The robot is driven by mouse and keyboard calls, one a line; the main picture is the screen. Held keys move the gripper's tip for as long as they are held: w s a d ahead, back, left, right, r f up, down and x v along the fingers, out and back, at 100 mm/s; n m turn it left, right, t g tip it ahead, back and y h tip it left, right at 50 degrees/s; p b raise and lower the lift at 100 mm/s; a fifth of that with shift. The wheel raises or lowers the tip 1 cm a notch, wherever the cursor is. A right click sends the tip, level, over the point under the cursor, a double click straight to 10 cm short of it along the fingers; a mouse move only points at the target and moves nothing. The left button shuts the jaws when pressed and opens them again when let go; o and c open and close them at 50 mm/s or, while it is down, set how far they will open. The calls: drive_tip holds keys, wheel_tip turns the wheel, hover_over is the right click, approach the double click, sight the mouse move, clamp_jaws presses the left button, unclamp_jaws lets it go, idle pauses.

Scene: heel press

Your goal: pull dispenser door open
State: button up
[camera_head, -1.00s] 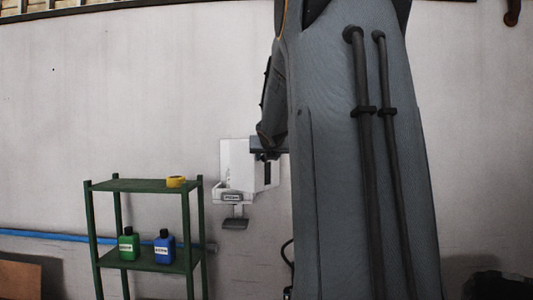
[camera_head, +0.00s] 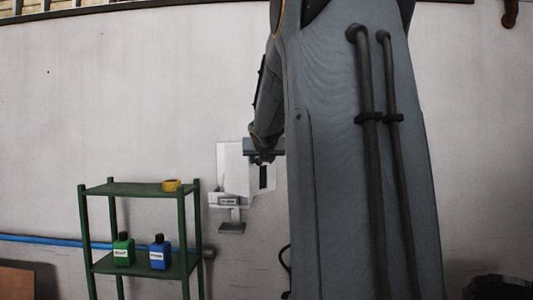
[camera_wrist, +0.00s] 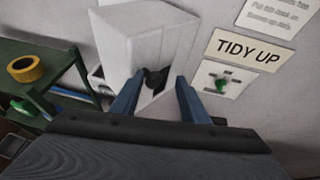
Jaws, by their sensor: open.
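The white dispenser (camera_head: 229,160) is mounted on the wall left of my arm in the head view. In the wrist view the dispenser's white box (camera_wrist: 140,45) stands just beyond my gripper (camera_wrist: 157,95). Its two blue-grey fingers are apart, and a dark part (camera_wrist: 155,79) at the box's lower edge shows between them. I cannot tell whether the fingers touch it. My arm hides part of the dispenser's right side, and how far the door stands open is unclear.
A green shelf (camera_head: 130,190) stands left of the dispenser, with yellow tape (camera_head: 171,185), a green bottle (camera_head: 123,250) and a blue bottle (camera_head: 160,253). A blue pipe (camera_head: 40,239) runs along the wall.

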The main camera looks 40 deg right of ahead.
drive_tip(key=v, duration=0.7)
drive_tip(key=shift+s, duration=0.4)
drive_tip(key=shift+a+r, duration=0.1)
drive_tip(key=shift+r, duration=0.1)
